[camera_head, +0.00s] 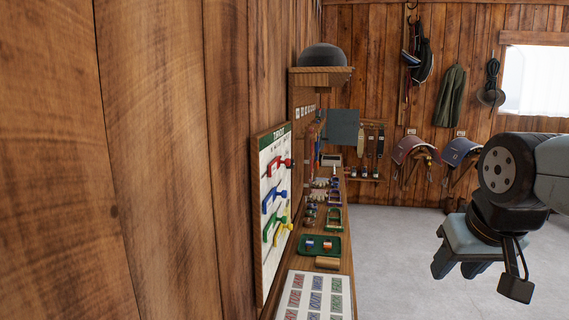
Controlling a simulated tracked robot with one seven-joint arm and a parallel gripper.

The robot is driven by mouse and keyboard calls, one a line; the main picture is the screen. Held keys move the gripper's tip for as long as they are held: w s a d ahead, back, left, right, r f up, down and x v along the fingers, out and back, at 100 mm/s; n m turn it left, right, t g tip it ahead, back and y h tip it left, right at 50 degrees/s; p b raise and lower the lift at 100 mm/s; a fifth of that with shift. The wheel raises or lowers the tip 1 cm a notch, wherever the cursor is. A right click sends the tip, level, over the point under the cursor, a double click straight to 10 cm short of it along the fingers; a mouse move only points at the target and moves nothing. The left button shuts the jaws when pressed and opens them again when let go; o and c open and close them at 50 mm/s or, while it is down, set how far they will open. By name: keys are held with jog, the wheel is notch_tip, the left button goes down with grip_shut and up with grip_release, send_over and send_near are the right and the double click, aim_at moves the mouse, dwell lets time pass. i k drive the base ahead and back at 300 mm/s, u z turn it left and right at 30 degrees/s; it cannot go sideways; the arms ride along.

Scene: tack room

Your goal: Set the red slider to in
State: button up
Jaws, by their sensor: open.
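A white board (267,262) with a green header hangs on the left wooden wall, seen at a steep angle. The red slider (279,165) is the top coloured piece on it. Below it are a blue slider (271,200), a green one (269,231) and a yellow one (281,227), partly overlapping in this view. The board's lettering is too small to read, so I cannot tell the red slider's setting. My gripper (480,276) is open and empty at the lower right, pointing down over the floor, well apart from the board.
A narrow wooden counter (326,264) runs along the wall below the board. It bears a green tray (303,250), a card sheet (299,309) and small items. A shelf (316,78) with a dark helmet (322,56) juts out farther back. The grey floor (390,270) between counter and gripper is clear.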

aim_at(273, 166)
jog(key=u, duration=0.45)
jog(key=k, duration=1.1)
jog(key=z, duration=0.6)
jog(key=i, duration=1.5)
jog(key=u, duration=0.6)
